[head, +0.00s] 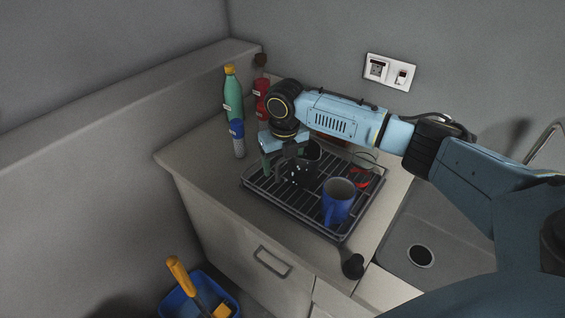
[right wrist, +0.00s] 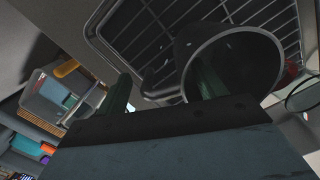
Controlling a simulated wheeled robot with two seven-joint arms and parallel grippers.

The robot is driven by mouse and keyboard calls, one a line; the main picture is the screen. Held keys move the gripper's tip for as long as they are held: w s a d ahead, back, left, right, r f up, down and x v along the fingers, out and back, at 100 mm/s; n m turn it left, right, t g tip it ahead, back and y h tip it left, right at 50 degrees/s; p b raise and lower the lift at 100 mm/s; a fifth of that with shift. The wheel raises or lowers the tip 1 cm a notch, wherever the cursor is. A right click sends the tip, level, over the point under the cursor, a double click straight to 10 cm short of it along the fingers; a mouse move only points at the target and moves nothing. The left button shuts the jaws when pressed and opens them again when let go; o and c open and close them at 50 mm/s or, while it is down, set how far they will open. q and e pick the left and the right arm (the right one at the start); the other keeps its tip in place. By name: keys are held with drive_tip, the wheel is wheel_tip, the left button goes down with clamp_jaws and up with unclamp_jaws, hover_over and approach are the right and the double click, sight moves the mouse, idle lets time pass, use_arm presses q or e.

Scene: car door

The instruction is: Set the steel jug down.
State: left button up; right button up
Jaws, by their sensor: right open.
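A dark vessel with white specks (head: 303,174) stands on the black dish rack (head: 291,210), partly hidden by my right gripper (head: 279,165). Its wide round opening shows in the right wrist view (right wrist: 237,66). I cannot tell for sure that this is the steel jug; no other clear jug shows. My right gripper is open, its green fingers apart at the vessel. In the right wrist view one finger overlaps the vessel's opening and the other is outside it to the left; contact cannot be told. My left gripper is not in view.
A blue mug (head: 338,201) stands on the rack in front, with a glass and a red item (head: 362,178) behind it. Green (head: 233,98), blue (head: 237,138) and red (head: 261,94) bottles stand at the left. The sink (head: 431,232) is right. A blue bucket (head: 178,304) is below.

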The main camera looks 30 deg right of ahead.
wheel_tip(320, 180, up, 12)
drive_tip(key=s, duration=0.1)
drive_tip(key=shift+a, duration=0.1)
idle(0.6)
